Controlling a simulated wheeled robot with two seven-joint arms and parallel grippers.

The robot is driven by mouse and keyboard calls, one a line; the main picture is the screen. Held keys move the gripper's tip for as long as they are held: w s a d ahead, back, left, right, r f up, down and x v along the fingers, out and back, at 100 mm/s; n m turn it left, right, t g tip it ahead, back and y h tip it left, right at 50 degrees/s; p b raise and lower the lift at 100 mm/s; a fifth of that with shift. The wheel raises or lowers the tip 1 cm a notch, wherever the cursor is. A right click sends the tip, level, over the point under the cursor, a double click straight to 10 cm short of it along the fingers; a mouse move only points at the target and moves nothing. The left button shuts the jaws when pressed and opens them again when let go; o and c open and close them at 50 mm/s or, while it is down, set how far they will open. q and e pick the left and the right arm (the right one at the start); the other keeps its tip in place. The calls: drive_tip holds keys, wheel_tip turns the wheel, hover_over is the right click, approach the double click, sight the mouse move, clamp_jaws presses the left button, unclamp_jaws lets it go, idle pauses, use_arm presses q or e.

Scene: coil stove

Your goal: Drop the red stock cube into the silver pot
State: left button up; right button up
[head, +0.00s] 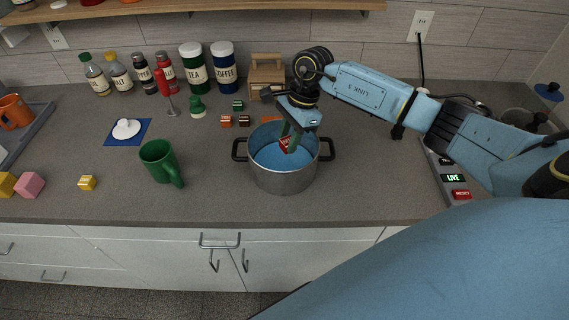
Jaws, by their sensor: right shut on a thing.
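The silver pot (284,179) stands on the grey counter, with two dark side handles and a blue inside. My right gripper (288,142) reaches down over the pot's opening from the upper right. It is shut on the red stock cube (285,145), a small red block with a light marking, partly covered by the fingers. The cube shows against the pot's opening; how far it is below the rim is hard to tell. My left gripper is not in view.
Several small cubes (227,121) lie behind the pot, near a wooden box (266,75). A green mug (159,162) stands left of the pot. A yellow cube (87,183) lies further left. A panel with a red switch (460,194) is at right.

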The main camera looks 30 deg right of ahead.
drive_tip(key=shift+f, duration=0.1)
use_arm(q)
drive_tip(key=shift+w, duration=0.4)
use_arm(e)
drive_tip(key=o, duration=0.7)
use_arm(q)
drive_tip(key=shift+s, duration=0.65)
use_arm(e)
drive_tip(key=o, duration=0.3)
use_arm(q)
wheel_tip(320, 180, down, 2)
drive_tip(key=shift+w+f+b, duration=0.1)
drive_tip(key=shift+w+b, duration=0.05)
drive_tip(key=shift+b, duration=0.9)
use_arm(e)
drive_tip(key=v, duration=1.3)
drive_tip(key=shift+r, duration=0.25)
